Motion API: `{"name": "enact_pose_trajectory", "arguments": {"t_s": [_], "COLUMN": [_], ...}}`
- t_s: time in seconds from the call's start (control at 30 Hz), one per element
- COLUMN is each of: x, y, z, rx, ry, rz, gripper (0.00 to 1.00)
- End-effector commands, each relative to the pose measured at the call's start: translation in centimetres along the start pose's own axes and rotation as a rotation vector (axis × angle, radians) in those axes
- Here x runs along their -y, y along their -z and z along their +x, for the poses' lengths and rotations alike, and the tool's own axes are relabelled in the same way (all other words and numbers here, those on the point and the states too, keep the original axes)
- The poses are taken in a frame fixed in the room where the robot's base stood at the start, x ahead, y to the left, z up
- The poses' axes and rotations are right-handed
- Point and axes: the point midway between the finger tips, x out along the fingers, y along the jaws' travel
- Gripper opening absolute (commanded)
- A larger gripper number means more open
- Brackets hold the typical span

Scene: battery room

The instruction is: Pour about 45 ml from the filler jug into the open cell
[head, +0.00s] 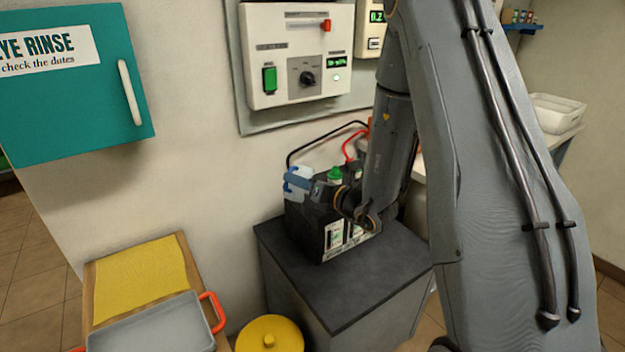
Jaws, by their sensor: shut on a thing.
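The filler jug (297,181), small and pale blue with white, is at the left end of the black battery (308,236). My gripper (314,191) is shut on the jug from its right side and holds it by the battery's top. The jug looks a little tilted, but its spout and liquid level are too small to make out. A green cap (335,174) shows on the battery's top behind my gripper. The open cell cannot be made out; the jug, my gripper and my arm hide much of the battery's top.
The battery stands on a dark grey cabinet (345,292) with bare top in front. A charger panel (298,55) hangs above, with black and red leads running down. A teal eye-rinse cabinet (75,110), grey tray (150,325) and yellow lid (270,335) are at left.

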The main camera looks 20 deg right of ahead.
Motion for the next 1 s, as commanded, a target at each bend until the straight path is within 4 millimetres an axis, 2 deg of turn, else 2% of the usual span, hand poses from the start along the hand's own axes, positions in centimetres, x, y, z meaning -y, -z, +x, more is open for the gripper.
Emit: {"name": "enact_pose_trajectory", "arguments": {"t_s": [0.1, 0.37, 0.8, 1.0], "x": [0.6, 0.5, 2.1, 2.1], "y": [-0.9, -2.8, -1.7, -2.2], "z": [0.1, 0.1, 0.4, 0.4], "rx": [-0.014, -0.041, -0.07, -0.077], "ry": [0.001, 0.002, 0.004, 0.003], "rz": [0.073, 0.209, 0.345, 0.382], "gripper": [0.0, 0.0, 0.0, 0.0]}}
